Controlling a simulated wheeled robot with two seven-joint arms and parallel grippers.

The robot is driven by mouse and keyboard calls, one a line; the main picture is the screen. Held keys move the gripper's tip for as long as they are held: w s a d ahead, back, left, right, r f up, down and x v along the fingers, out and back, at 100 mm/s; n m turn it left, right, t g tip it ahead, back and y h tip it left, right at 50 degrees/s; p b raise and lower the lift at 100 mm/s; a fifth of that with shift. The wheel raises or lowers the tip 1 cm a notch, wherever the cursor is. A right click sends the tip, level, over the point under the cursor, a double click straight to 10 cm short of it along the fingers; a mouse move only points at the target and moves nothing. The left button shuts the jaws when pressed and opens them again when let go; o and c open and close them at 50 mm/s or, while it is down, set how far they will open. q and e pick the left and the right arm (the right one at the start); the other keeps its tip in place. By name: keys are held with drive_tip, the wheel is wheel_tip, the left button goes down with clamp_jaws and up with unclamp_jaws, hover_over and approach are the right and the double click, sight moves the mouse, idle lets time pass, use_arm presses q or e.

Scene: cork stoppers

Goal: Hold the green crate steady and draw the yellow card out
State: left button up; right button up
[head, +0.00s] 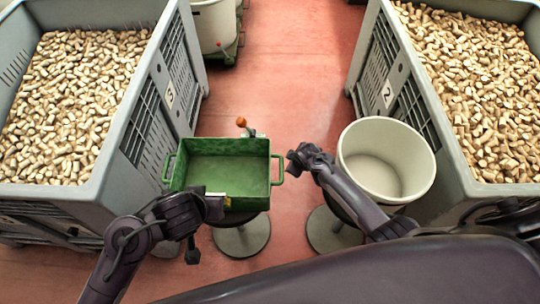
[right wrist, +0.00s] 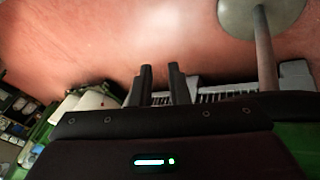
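The green crate (head: 230,146) is empty and stands on a round-based stand in the middle of the head view, with a handle at each side. A small yellow piece, likely the yellow card (head: 226,202), shows at its front wall, mostly hidden by my left gripper (head: 218,206). That gripper is at the crate's front left; whether its fingers are shut on anything is hidden. My right gripper (head: 292,156) is just right of the crate's right handle, apart from it. In the right wrist view its two fingers (right wrist: 162,80) stand apart with nothing between them.
A cream bucket (head: 420,160) stands on a stand right of my right gripper. Large grey bins of corks stand at left (head: 140,120) and right (head: 395,90). An orange ball-topped lever (head: 241,122) rises behind the crate. Red floor (head: 300,60) is clear beyond.

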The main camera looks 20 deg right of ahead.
drive_tip(key=w+r+m+h, duration=0.1)
drive_tip(key=w+r, duration=0.4)
drive_tip(key=r, duration=0.4)
drive_tip(key=w+r+m, duration=0.1)
drive_tip(key=w+r, duration=0.4)
drive_tip(key=r, duration=0.4)
drive_tip(key=s+a+f+m+g+y, duration=0.1)
drive_tip(key=s+a+m+g, duration=0.2)
drive_tip(key=s+a+m, duration=0.3)
drive_tip(key=s+a+f+m+g, duration=0.2)
drive_tip(key=s+a+m, duration=0.25)
drive_tip(key=s, duration=0.35)
drive_tip(key=shift+g, duration=0.3)
wheel_tip(320, 180, down, 7)
drive_tip(key=shift+s+f, duration=0.1)
drive_tip(key=shift+f, duration=0.55)
clamp_jaws()
use_arm(q)
drive_tip(key=shift+o, duration=0.4)
